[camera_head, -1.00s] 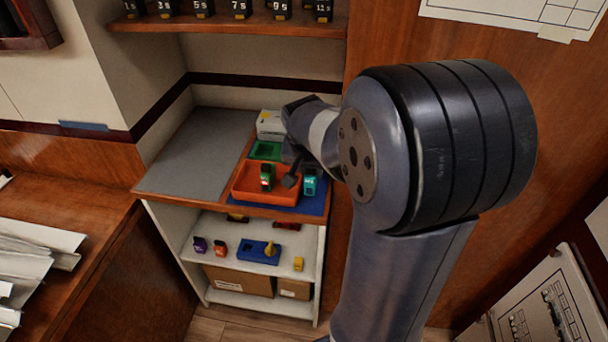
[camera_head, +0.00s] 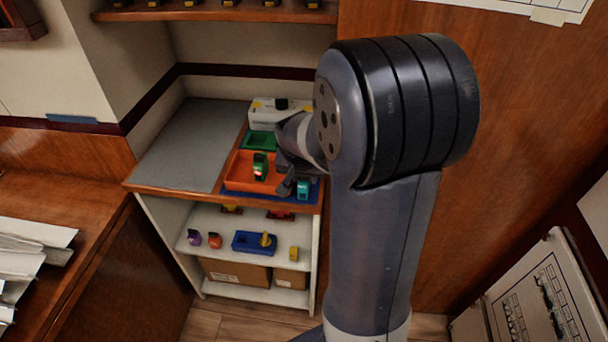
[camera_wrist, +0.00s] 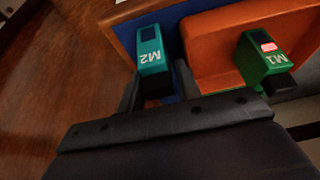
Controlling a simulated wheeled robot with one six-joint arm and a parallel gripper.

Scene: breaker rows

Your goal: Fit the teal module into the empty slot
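The teal module (camera_head: 303,188), marked M2 in the wrist view (camera_wrist: 151,48), stands on the blue mat (camera_wrist: 175,72) at the right front of the wooden counter. My gripper (camera_head: 286,186) is low beside it. In the wrist view its two dark fingers (camera_wrist: 158,88) are apart, one on each side of the module's near end. A narrow gap shows; I cannot tell whether either finger touches it. The green module (camera_head: 261,166), marked M1 in the wrist view (camera_wrist: 262,56), stands in the orange tray (camera_head: 238,177). I cannot make out the empty slot.
A green tray (camera_head: 258,140) and a white box (camera_head: 268,115) sit behind the orange tray. A grey surface (camera_head: 190,143) to the left is clear. The lower shelf holds a blue tray (camera_head: 244,242) and several small coloured modules. A wooden wall (camera_head: 440,220) stands right.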

